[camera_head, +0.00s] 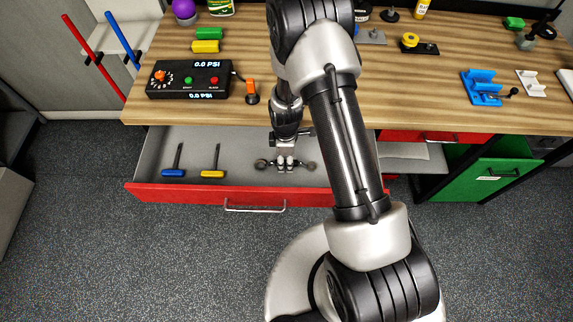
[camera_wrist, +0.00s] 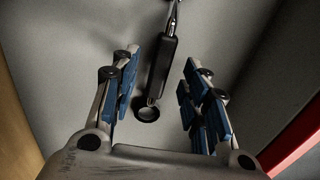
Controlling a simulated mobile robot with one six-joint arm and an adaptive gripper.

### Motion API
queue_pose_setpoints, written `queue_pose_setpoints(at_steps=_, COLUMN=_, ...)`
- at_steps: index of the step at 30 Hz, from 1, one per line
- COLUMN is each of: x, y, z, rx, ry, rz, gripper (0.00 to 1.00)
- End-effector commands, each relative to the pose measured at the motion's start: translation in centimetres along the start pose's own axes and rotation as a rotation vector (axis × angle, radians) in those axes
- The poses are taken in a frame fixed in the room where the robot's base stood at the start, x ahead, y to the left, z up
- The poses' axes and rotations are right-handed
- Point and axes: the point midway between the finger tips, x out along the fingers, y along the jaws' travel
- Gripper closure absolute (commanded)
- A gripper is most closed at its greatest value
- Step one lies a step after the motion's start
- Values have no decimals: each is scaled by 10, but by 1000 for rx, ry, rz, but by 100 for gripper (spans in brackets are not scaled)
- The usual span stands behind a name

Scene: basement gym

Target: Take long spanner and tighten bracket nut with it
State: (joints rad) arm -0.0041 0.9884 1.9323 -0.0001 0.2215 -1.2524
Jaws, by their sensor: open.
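A long dark-handled tool, apparently the spanner (camera_head: 263,163), lies crosswise in the open drawer; my gripper covers its middle. In the wrist view, the tool's dark handle (camera_wrist: 163,65) and round ring end (camera_wrist: 147,113) show between the blue-padded fingers. My gripper (camera_head: 285,162) is open and points down into the drawer, with a finger on either side of the handle. It also shows in the wrist view (camera_wrist: 160,95), with visible gaps to the tool. A blue bracket (camera_head: 482,87) and a white bracket (camera_head: 530,83) are on the bench at right. I cannot make out the nut.
The red-fronted drawer (camera_head: 160,194) also holds a blue-handled tool (camera_head: 174,172) and a yellow-handled tool (camera_head: 212,172) at left. A black control box (camera_head: 188,80) sits on the wooden bench (camera_head: 300,112) above.

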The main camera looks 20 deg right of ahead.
Motion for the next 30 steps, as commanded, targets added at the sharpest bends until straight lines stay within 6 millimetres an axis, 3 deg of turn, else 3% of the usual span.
queue_pose_setpoints(at_steps=1, x=13, y=0, z=0, rx=0, ry=0, rz=-1, gripper=58)
queue_pose_setpoints(at_steps=4, x=25, y=0, z=0, rx=0, ry=0, rz=0, gripper=58)
queue_pose_setpoints(at_steps=12, x=26, y=0, z=0, rx=0, ry=0, rz=1, gripper=60)
queue_pose_setpoints(at_steps=30, x=26, y=0, z=0, rx=0, ry=0, rz=1, gripper=100)
